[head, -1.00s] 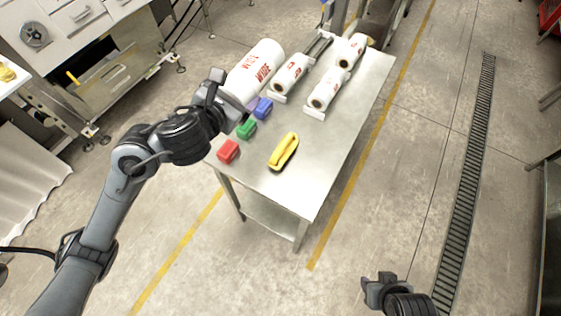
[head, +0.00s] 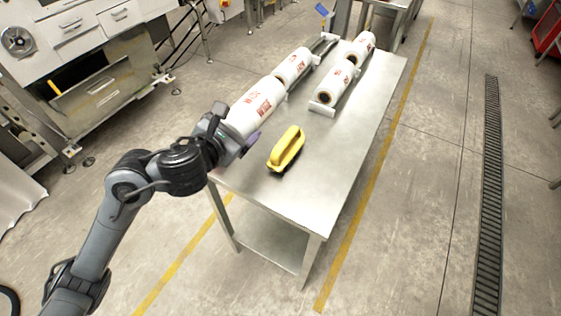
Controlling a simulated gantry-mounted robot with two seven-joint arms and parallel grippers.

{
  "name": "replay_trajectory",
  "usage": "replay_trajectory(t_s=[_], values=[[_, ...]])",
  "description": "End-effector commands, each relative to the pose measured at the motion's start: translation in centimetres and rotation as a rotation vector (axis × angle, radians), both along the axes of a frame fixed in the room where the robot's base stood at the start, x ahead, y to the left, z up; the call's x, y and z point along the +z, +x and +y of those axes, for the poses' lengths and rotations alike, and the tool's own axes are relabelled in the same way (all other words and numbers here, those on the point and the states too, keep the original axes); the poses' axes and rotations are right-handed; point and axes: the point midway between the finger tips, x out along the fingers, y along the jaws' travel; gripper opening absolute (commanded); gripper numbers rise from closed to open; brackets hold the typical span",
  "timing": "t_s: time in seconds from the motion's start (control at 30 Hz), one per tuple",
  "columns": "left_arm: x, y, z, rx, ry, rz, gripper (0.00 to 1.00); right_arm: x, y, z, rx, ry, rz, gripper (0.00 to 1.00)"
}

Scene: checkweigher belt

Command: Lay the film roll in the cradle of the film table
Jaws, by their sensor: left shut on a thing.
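A large white film roll (head: 257,106) with red lettering is held at its near end by my left gripper (head: 238,142), which is shut on it. The roll slants over the left side of the steel table (head: 315,190). Whether it touches the table cannot be told. A small purple piece shows at the gripper's tips. Farther up the table, other smaller white rolls lie in two rows on white end supports (head: 321,108). A grey railed fixture (head: 323,44) shows at the far end; I cannot tell whether it is the cradle. My right gripper is not in view.
A yellow handled tool (head: 286,148) lies on the table, right of my left gripper. The near and right parts of the tabletop are bare. A grey machine (head: 85,75) stands at the left. Open floor lies right of the table.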

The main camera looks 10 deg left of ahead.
Motion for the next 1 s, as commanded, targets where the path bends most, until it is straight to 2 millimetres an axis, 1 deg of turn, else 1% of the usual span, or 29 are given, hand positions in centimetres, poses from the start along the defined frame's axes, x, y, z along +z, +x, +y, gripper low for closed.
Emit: replay_trajectory(t_s=[0.03,0.17,0.43,0.53,0.77,0.9,1.0], values=[[-0.6,0.0,0.0,0.000,-0.001,-0.006,0.25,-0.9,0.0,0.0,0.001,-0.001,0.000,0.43],[-1.6,0.1,0.1,0.001,0.004,-0.006,0.25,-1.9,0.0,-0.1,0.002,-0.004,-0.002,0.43],[-5.8,0.0,0.0,0.001,0.007,-0.005,0.25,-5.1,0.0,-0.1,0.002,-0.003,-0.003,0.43],[-6.8,0.1,0.0,0.001,0.008,-0.007,0.25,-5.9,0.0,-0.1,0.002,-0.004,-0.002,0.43],[-8.0,0.0,0.0,0.001,0.009,-0.007,0.25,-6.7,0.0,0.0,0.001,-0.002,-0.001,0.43],[-9.8,0.0,0.0,0.001,0.008,-0.007,0.25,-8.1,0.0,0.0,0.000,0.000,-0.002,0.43],[-10.8,0.0,0.0,0.001,0.009,-0.007,0.25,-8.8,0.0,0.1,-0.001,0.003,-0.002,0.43]])
